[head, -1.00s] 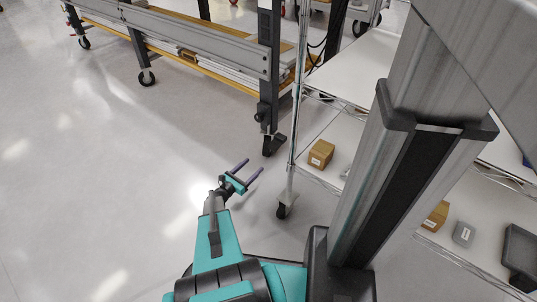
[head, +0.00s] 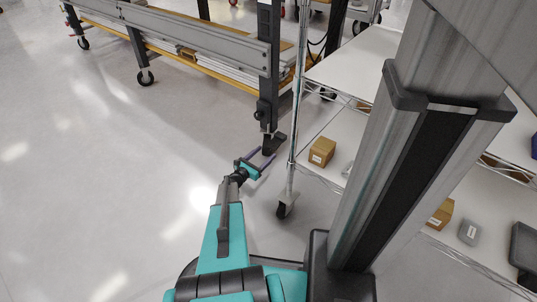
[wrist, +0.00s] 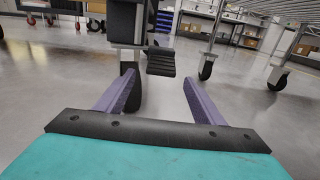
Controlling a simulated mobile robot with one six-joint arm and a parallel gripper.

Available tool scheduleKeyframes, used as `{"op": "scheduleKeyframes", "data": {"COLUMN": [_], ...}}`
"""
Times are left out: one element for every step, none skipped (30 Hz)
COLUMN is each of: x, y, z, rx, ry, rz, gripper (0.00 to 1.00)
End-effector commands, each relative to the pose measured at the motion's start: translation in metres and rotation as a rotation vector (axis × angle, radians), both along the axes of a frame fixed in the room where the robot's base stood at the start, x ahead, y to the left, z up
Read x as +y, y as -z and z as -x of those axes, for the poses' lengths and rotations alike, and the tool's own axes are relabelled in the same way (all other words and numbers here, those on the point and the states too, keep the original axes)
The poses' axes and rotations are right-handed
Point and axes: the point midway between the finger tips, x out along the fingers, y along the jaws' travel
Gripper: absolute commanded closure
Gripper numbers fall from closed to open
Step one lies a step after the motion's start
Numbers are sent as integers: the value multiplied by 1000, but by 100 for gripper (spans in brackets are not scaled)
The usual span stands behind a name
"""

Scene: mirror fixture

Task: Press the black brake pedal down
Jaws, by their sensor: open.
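The black brake pedal (head: 275,140) juts from the foot of the grey mirror fixture's near post (head: 268,60). In the wrist view the ribbed pedal (wrist: 161,62) sits at top centre, beside a black caster wheel (wrist: 131,88). My gripper (head: 263,156) is open, with two purple fingers spread and pointing at the post's foot. In the wrist view its fingertips (wrist: 160,77) appear on either side of the pedal, with nothing between them. I cannot tell whether a finger touches the pedal or the wheel.
A wire shelf rack stands close on the right, with a caster (head: 285,204) near my gripper. It bears a cardboard box (head: 322,151) and other small boxes. The fixture's long grey beam (head: 190,40) runs to the left. The floor on the left is clear.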

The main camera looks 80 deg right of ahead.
Motion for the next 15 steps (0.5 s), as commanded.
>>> {"op": "scheduleKeyframes", "data": {"x": [-7,-11,-15,-18,-21,-24,-26,-27,-29,-30,-31,-32,-33,-33,-33], "y": [2,2,2,2,2,2,2,1,1,1,0,0,0,0,0], "z": [4,6,8,10,11,13,14,15,16,16,17,17,18,18,18], "rx": [0,0,0,0,0,0,0,1,1,1,1,1,1,1,1], "ry": [2,2,2,1,1,1,1,0,0,0,0,0,0,0,-1], "rz": [1,2,1,1,1,1,1,0,0,0,0,0,0,0,0], "gripper": [38,38,38,38,38,38,38,38,38,38,38,38,38,38,38]}}
